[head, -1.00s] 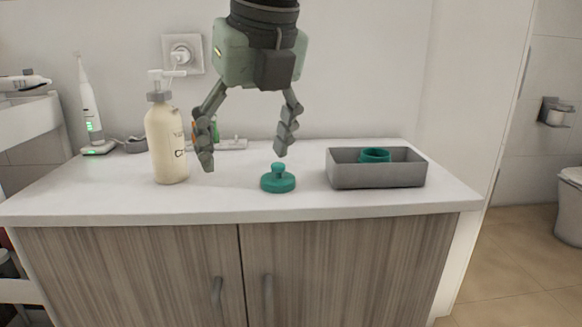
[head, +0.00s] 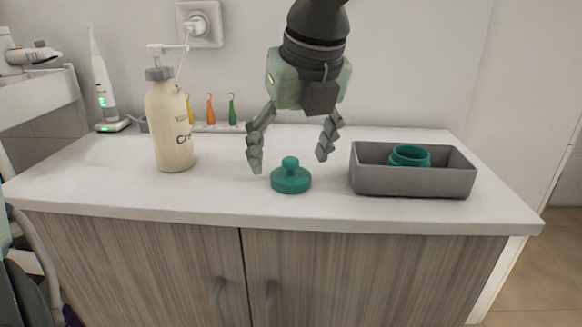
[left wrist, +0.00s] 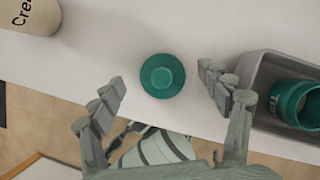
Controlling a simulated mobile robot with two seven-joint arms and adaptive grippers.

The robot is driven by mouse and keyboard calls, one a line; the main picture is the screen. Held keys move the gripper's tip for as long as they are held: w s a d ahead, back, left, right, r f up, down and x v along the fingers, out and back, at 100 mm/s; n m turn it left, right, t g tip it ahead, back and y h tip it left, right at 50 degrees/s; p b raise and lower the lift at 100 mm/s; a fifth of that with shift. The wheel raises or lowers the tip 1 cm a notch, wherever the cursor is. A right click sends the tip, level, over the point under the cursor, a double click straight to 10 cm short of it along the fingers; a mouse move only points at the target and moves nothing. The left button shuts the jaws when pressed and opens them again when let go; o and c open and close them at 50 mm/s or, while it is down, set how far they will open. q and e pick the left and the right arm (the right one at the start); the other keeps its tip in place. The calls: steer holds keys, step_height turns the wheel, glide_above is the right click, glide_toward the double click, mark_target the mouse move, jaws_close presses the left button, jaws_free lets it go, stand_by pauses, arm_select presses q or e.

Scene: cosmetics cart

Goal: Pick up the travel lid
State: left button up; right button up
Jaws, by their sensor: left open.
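The travel lid (head: 291,179) is a teal disc with a small knob on top. It lies on the white counter near the front edge. In the left wrist view the lid (left wrist: 162,76) shows as a round disc, ahead of the fingertips and roughly between their lines. My left gripper (head: 290,157) is open and empty, with its fingers pointing down and spread to either side above and slightly behind the lid. It also shows in the left wrist view (left wrist: 163,92). No contact with the lid can be seen. My right gripper is not in view.
A grey tray (head: 412,182) holding a teal jar (head: 409,156) stands right of the lid, close to one finger in the wrist view. A cream pump bottle (head: 170,125) stands left. An electric toothbrush (head: 102,80) and small coloured brushes (head: 210,108) are at the back.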

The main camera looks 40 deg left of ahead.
arm_select(q)
steer(key=shift+x, duration=0.75)
steer(key=shift+c, duration=0.5)
steer(key=c, duration=0.7)
steer(key=shift+r, duration=0.1)
